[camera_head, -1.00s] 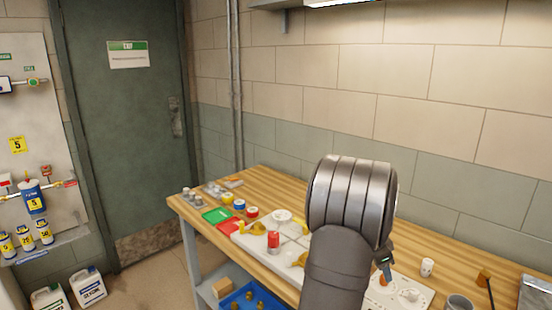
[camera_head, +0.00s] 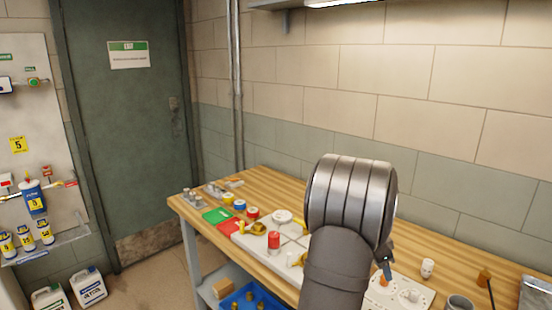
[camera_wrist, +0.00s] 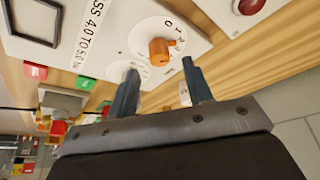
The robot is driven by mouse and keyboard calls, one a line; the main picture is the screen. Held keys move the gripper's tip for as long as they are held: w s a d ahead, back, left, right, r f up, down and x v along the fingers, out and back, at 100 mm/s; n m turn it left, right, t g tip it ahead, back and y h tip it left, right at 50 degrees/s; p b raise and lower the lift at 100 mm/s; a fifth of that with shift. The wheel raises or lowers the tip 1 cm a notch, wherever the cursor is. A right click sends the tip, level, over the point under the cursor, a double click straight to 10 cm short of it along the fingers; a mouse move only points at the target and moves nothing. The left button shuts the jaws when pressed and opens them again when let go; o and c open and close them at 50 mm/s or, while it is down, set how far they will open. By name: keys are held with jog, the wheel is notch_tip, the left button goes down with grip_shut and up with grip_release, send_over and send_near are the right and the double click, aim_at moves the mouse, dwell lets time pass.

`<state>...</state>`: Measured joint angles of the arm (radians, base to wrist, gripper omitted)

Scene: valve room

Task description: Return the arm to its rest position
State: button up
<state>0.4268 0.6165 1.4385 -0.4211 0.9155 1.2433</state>
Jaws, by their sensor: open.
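My arm rises at the right of the head view, and its thick wrist joint hides most of my gripper (camera_head: 386,268). A small part of the gripper shows just right of the arm, over the workbench (camera_head: 405,216). In the wrist view my gripper (camera_wrist: 160,85) has its two fingers spread apart, with nothing held between them. Beyond the fingertips is a white panel (camera_wrist: 105,30) with an orange knob (camera_wrist: 159,51) on a numbered dial. The fingers appear apart from the knob.
A blue crate (camera_head: 236,300) sits below. The block wall stands behind the bench. Clear air lies above its left part.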

jog(key=w+v, duration=0.1)
jog(key=v, duration=1.3)
jog(key=x, duration=1.1)
jog(key=s+x, duration=0.1)
jog(key=x, duration=0.5)
jog(key=shift+s, duration=0.1)
jog(key=shift+d+f, duration=0.2)
jog(key=shift+f, duration=0.15)
jog(key=shift+r+n, duration=0.1)
jog(key=shift+n, duration=0.3)
jog(key=n+t, duration=0.1)
jog(key=n, duration=0.1)
jog(key=n+t+y, duration=0.1)
jog(key=n, duration=0.2)
jog(key=shift+s, duration=0.15)
jog(key=shift+d+n+t+y, duration=0.1)
jog(key=shift+n+t+y, duration=0.3)
jog(key=shift+n, duration=1.15)
jog(key=shift+d+n+t+y, duration=0.1)
jog(key=shift+n+t+y, duration=0.3)
jog(key=shift+n, duration=1.15)
jog(key=shift+v, duration=1.3)
